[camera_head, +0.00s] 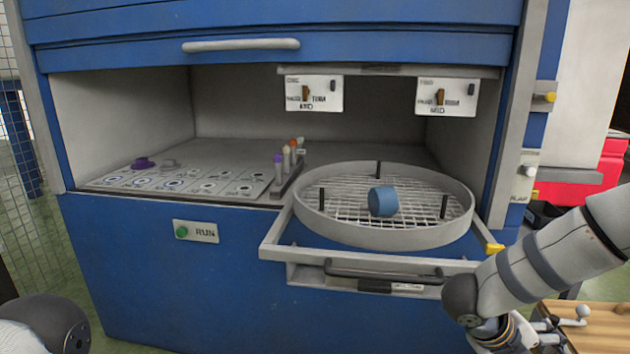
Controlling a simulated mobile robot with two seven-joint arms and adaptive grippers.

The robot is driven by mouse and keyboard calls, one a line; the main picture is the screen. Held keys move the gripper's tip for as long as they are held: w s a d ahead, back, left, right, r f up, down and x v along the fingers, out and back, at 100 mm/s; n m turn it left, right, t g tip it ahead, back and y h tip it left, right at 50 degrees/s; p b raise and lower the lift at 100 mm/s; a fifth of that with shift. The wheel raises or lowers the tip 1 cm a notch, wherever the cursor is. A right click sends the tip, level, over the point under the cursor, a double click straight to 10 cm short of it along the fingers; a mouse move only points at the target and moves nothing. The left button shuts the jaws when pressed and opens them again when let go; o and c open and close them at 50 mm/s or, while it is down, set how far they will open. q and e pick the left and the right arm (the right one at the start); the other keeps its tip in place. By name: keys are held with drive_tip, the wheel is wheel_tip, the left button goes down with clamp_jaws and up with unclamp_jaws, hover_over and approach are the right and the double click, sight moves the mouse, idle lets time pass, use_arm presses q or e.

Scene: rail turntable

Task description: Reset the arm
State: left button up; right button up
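My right arm comes in from the right edge and bends down at a dark joint. My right gripper (550,337) is at the bottom right, in front of the cabinet and beside a wooden surface. It is small and partly cut off by the bottom edge, so its opening cannot be told. Only a dark rounded link of my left arm shows at the bottom left, and my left gripper is out of view. A blue cylinder (382,201) lies on the mesh of a round grey basket (312,212), away from both arms.
The basket sits on a pulled-out drawer with a dark handle (388,274), which juts out near my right arm. The blue cabinet (130,270) has a RUN button (181,232), two switch plates and a vial rack (290,181). A wooden surface (610,335) is bottom right.

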drive_tip(key=s+a+f+n+t+y, duration=0.2)
drive_tip(key=s+a+f+n, duration=0.25)
drive_tip(key=f+n, duration=0.4)
drive_tip(key=s+a+f+n+t+y, duration=0.15)
drive_tip(key=s+a+f+n, duration=0.35)
drive_tip(key=n, duration=0.7)
drive_tip(key=s+a+f+n+g+y, duration=0.1)
drive_tip(key=s+a+n+g+y, duration=0.1)
drive_tip(key=s+n, duration=0.5)
drive_tip(key=s+a+f+n+g+y, duration=0.1)
drive_tip(key=s+a+n+g+y, duration=0.2)
drive_tip(key=s, duration=1.5)
drive_tip(key=a+n+g, duration=0.1)
drive_tip(key=n, duration=0.3)
drive_tip(key=shift+a+f, duration=0.15)
drive_tip(key=shift+f, duration=0.15)
drive_tip(key=shift+w+p, duration=0.15)
drive_tip(key=shift+p, duration=0.15)
